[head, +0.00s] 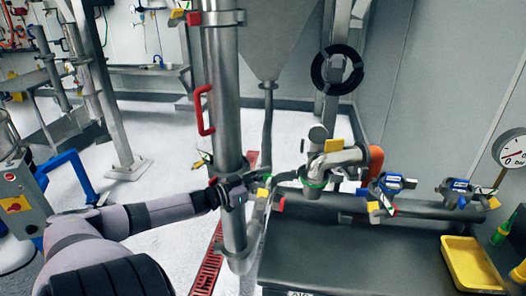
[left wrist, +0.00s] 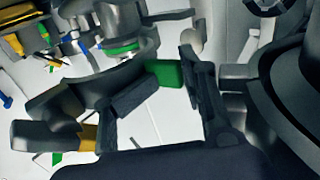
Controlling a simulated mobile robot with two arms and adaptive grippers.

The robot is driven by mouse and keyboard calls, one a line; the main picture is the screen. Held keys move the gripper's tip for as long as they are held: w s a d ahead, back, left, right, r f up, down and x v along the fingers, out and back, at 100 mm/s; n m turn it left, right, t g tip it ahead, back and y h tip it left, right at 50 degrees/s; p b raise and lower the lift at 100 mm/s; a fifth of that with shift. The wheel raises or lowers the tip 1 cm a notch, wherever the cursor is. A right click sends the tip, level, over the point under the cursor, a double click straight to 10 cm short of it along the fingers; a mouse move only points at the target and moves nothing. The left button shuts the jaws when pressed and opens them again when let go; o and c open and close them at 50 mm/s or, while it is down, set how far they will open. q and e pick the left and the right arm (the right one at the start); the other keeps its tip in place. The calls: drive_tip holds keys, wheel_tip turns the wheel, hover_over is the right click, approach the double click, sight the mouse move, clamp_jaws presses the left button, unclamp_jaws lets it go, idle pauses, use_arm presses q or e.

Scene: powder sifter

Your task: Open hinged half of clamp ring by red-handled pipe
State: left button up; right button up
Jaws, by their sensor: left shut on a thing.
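The steel pipe (head: 222,95) with a red handle (head: 205,110) stands upright left of centre in the head view. My left arm comes in from the left, and its gripper (head: 254,184) is low beside this pipe. In the left wrist view my left gripper (left wrist: 166,82) is shut on a green tab (left wrist: 165,73). The tab appears to belong to a dark curved half of the clamp ring (left wrist: 90,85), with a yellow piece (left wrist: 88,137) near its other end. How far this half stands from the pipe is unclear. My right gripper is not in view.
A dark bench (head: 330,255) stands right of the pipe, with a steel elbow (head: 338,158), blue-and-yellow clamps (head: 391,184) and a yellow tray (head: 470,264). A control box (head: 20,200) is at the left. A red floor grate (head: 208,265) runs below the pipe.

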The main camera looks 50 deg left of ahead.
use_arm(q)
drive_tip(key=shift+d+r, duration=0.1)
drive_tip(key=shift+d, duration=0.2)
drive_tip(key=shift+s, duration=0.1)
drive_tip(key=v, duration=1.2)
idle(0.5)
